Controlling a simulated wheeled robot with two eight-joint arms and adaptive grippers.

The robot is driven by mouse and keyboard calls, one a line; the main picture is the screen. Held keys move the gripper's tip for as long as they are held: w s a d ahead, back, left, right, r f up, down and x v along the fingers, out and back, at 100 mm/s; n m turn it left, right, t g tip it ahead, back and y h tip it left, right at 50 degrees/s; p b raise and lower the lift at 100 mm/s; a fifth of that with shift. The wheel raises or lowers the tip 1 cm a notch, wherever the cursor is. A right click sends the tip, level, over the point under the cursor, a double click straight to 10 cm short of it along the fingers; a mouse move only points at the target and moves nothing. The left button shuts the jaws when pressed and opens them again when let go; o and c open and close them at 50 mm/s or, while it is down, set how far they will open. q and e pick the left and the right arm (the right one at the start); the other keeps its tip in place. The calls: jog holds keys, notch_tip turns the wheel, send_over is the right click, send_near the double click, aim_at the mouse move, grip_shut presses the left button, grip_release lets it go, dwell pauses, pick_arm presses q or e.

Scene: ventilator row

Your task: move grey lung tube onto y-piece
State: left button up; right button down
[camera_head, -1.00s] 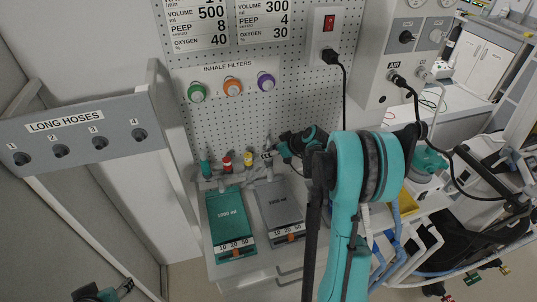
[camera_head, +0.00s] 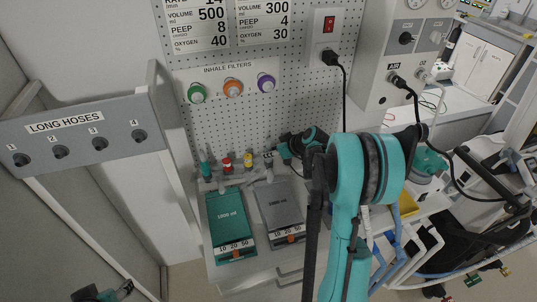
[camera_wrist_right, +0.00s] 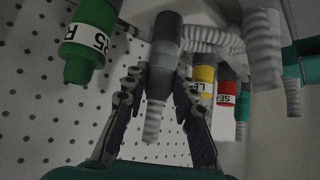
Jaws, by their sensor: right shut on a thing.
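The grey lung (camera_head: 279,208), a flat grey bag, lies beside the green lung (camera_head: 230,220) on the bench. My right gripper (camera_head: 269,157) is at the grey lung's upper end, small and partly hidden in the head view. In the right wrist view my right gripper (camera_wrist_right: 158,92) is shut on the grey lung tube (camera_wrist_right: 163,58), with a dark grey collar above and a pale ribbed end below. I cannot tell which piece is the y-piece. My left gripper (camera_head: 122,290) is at the bottom left edge, its fingers too small to judge.
A green connector (camera_wrist_right: 88,40) is close left of the held tube in the wrist view; yellow (camera_wrist_right: 204,78) and red (camera_wrist_right: 227,92) labelled connectors are to its right. A pegboard (camera_head: 290,95) with inhale filters stands behind. The long hoses rack (camera_head: 75,150) is at left.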

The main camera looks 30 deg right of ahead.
aim_at(271, 149)
jog(key=shift+r, duration=0.25)
jog(key=shift+r+p, duration=1.8)
jog(key=shift+r, duration=0.6)
jog(key=shift+d, duration=0.1)
